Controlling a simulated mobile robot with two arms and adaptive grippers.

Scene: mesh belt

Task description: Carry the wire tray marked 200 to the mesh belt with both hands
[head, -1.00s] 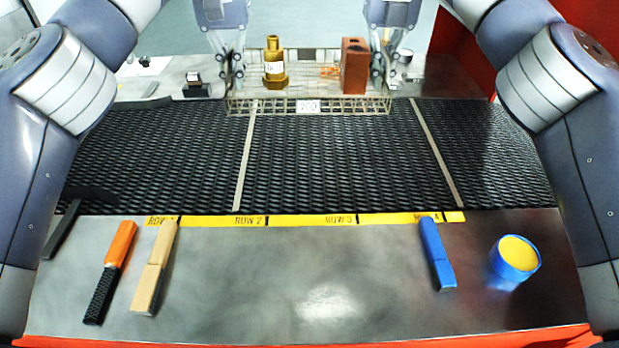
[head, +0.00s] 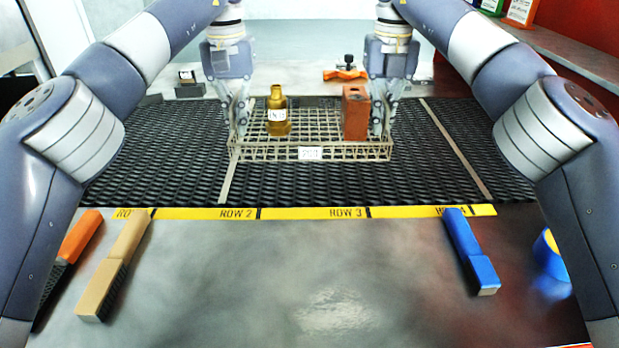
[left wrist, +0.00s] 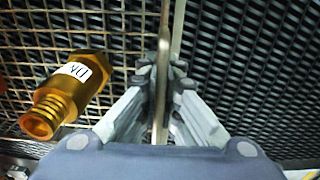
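The wire tray (head: 358,153) has a white label on its front side, which looks like 200. It is over the black mesh belt (head: 140,150); I cannot tell whether it touches the belt. A brass fitting (head: 277,118) and a red-brown block (head: 355,113) stand in it. My left gripper (head: 240,122) is at the tray's left end and my right gripper (head: 379,122) at its right end. In the left wrist view my left fingers (left wrist: 160,92) close on the tray's end wall, with the brass fitting (left wrist: 68,92) beside them. The right fingertips are partly hidden.
A yellow strip with row marks (head: 300,212) runs along the belt's front edge. In front lie an orange-handled brush (head: 80,236), a tan brush (head: 115,265) and a blue one (head: 470,250). A blue tub (head: 551,270) stands at right. An orange tool (head: 345,74) lies behind the belt.

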